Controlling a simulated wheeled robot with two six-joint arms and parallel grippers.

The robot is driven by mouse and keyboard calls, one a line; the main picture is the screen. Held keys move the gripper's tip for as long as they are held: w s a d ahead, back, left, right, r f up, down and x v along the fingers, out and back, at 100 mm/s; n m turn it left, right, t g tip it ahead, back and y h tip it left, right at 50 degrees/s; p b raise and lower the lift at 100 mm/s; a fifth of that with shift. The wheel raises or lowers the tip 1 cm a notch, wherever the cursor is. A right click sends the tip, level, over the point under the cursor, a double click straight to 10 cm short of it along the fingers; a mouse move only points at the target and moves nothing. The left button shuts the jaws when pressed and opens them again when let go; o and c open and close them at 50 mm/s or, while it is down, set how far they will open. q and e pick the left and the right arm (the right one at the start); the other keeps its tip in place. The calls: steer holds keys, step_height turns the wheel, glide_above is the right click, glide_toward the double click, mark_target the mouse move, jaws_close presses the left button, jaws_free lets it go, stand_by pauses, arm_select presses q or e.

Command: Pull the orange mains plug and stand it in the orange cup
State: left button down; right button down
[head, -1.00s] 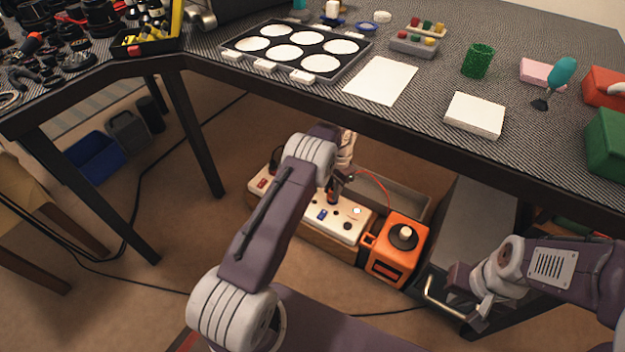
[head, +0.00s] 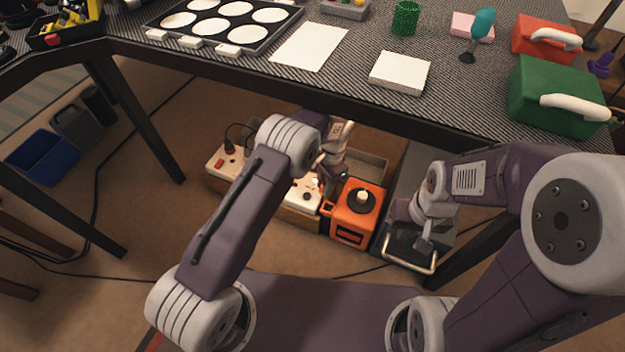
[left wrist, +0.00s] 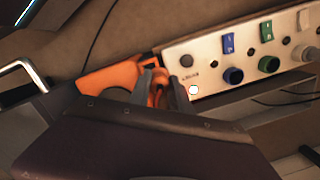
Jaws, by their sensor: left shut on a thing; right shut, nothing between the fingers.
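The orange cup (head: 345,226) is a square orange box with a side handle, on the floor under the table at the right end of the white socket strip (head: 298,196). A dark disc with a pale knob shows at its top. My left gripper (head: 322,178) is beside the cup, above the strip's right end. In the left wrist view its fingers (left wrist: 162,90) are shut on an orange piece, the orange mains plug (left wrist: 159,98), close by the cup (left wrist: 112,76); contact with the cup cannot be told. My right gripper (head: 425,238) is shut and empty.
A grey-black case with a pale bar handle (head: 410,264) lies right of the cup, under my right gripper. A grey tray (head: 372,166) is behind the strip. The table edge is overhead.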

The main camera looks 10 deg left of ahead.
arm_select(q)
steer(key=f+b, duration=0.2)
steer(key=d+f+b, duration=0.2)
steer(key=f+b, duration=0.1)
steer(key=shift+s+f+b, duration=0.3)
steer(key=shift+s+f, duration=0.05)
stand_by(0.3)
steer(key=shift+f, duration=0.75)
stand_by(1.3)
steer(key=c, duration=1.2)
jaws_free()
steer(key=shift+o, duration=0.5)
steer(key=shift+s, duration=0.1)
